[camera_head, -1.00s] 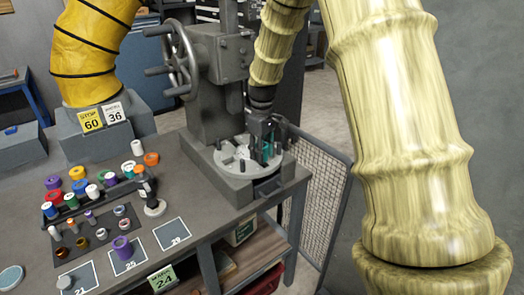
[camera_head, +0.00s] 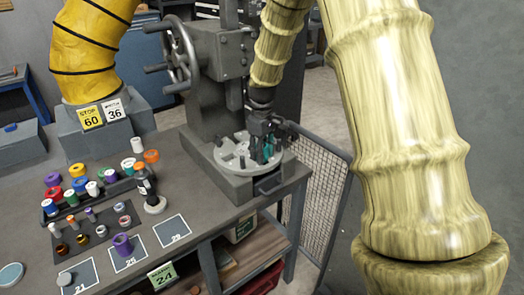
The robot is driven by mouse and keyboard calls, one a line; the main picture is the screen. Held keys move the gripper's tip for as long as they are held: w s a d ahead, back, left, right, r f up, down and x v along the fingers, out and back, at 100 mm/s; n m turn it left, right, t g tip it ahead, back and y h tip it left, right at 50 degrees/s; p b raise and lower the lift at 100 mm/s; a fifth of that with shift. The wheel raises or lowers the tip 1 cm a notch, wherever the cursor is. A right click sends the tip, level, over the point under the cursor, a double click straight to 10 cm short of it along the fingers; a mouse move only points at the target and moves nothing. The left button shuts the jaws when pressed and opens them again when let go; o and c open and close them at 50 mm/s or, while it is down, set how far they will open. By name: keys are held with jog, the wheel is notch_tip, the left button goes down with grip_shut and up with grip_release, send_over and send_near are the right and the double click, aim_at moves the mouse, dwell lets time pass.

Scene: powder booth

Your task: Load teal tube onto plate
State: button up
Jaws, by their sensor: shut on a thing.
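My gripper (camera_head: 263,146) is at the grey round plate (camera_head: 232,160) on the machine's base. It is shut on the teal tube (camera_head: 267,152), which shows as teal patches between and beside the dark fingers. The tube looks roughly upright over the right part of the plate. The fingers hide much of it, and I cannot tell whether its lower end touches the plate or sits in a hole.
The grey machine with a spoked handwheel (camera_head: 182,50) rises behind the plate. At the left, the bench holds a rack (camera_head: 100,190) with several coloured tubes and rings, and numbered pads (camera_head: 172,232). A mesh panel (camera_head: 322,170) stands to the right.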

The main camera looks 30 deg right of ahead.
jog(key=o, duration=1.2)
notch_tip(320, 180, up, 12)
